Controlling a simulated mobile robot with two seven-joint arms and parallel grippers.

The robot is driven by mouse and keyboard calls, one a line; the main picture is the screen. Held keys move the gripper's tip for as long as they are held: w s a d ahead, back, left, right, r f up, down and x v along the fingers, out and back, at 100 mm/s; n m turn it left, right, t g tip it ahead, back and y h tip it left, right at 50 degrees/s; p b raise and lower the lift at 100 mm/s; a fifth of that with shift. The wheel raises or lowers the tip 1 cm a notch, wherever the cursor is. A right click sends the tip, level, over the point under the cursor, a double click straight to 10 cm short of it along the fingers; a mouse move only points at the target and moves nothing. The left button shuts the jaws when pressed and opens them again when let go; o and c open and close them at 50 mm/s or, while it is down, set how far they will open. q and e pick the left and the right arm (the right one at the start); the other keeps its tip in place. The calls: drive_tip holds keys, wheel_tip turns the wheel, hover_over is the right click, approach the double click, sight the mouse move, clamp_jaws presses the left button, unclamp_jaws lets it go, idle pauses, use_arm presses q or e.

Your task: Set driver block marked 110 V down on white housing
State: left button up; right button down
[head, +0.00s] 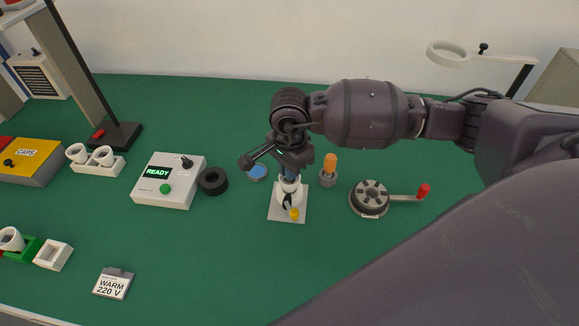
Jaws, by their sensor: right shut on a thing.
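My right gripper (290,178) points down over a light square plate (275,214) in the middle of the table. It is shut on a white round part (291,188), mostly hidden by the fingers. I cannot tell whether this part touches the plate. A black lever with a yellow knob (294,213) is on the plate. A block marked WARM 220 V (114,284) lies at the lower left. No 110 V marking is legible. A white square hollow piece (53,256) lies left of the 220 V block; I cannot tell whether it is the housing. My left gripper is out of view.
A white box reading READY (170,181) and a black ring (213,181) stand left of the plate. A blue disc (257,173), an orange-handled tool (329,167) and a round reel with a red-knobbed crank (370,200) are close around my gripper. The front middle is clear.

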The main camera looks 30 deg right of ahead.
idle(0.3)
drive_tip(key=c, duration=1.1)
unclamp_jaws()
drive_tip(key=shift+c, duration=0.2)
wheel_tip(320, 180, up, 11)
drive_tip(key=shift+f, duration=0.15)
